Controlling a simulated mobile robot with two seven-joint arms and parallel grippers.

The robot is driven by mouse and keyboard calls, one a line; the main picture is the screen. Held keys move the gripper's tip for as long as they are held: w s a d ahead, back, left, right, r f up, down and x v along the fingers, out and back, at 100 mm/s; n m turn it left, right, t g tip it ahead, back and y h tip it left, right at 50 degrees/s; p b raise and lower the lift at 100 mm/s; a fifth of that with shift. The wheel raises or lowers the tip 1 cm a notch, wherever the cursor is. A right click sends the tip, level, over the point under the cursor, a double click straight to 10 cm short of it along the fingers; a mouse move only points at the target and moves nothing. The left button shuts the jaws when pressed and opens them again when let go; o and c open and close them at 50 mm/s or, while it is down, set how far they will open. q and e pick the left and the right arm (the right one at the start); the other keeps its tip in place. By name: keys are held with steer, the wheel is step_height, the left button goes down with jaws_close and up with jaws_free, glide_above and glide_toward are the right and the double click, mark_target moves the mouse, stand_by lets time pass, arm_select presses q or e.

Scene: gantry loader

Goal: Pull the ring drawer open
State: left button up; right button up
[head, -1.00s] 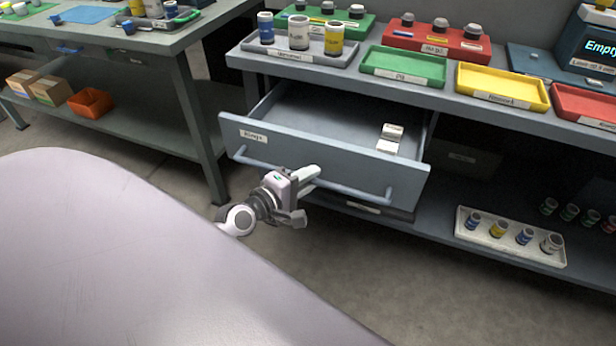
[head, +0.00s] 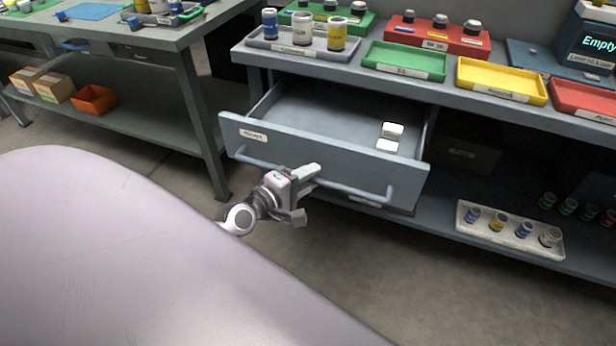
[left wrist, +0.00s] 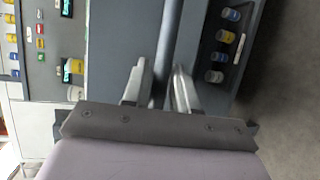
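The ring drawer (head: 320,165) stands pulled well out of the bench, its blue-grey front facing me with a small label at the left. Its long bar handle (head: 355,189) runs along the front. My left gripper (head: 309,179) is at the middle of the handle. In the left wrist view its two fingers (left wrist: 160,84) lie on either side of the bar (left wrist: 168,45), which fills most of the gap; finger contact is partly hidden. A small white two-part item (head: 389,137) lies inside the drawer. My right gripper is not in view.
Coloured trays, including a green tray (head: 404,62) and a yellow tray (head: 501,82), stand on the bench top above. A white tray with several small bottles (head: 510,245) sits on the lower shelf. Another bench (head: 200,110) stands left. The floor before the drawer is clear.

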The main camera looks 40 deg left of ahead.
arm_select(q)
steer(key=v, duration=0.7)
stand_by(0.3)
stand_by(0.5)
steer(key=s+d+f+m+g+p, duration=0.2)
steer(key=s+d+m+p, duration=0.2)
steer(key=m, duration=0.5)
steer(key=s+d+f+m+g+p, duration=0.1)
steer(key=s+d+m+g+p, duration=0.2)
steer(key=s+d+m, duration=0.4)
steer(key=m+p, duration=0.1)
steer(key=m, duration=0.2)
steer(key=shift+s+d+f+p, duration=0.15)
steer(key=shift+s+f+p, duration=0.15)
steer(key=shift+s+f, duration=0.1)
steer(key=shift+w, duration=0.1)
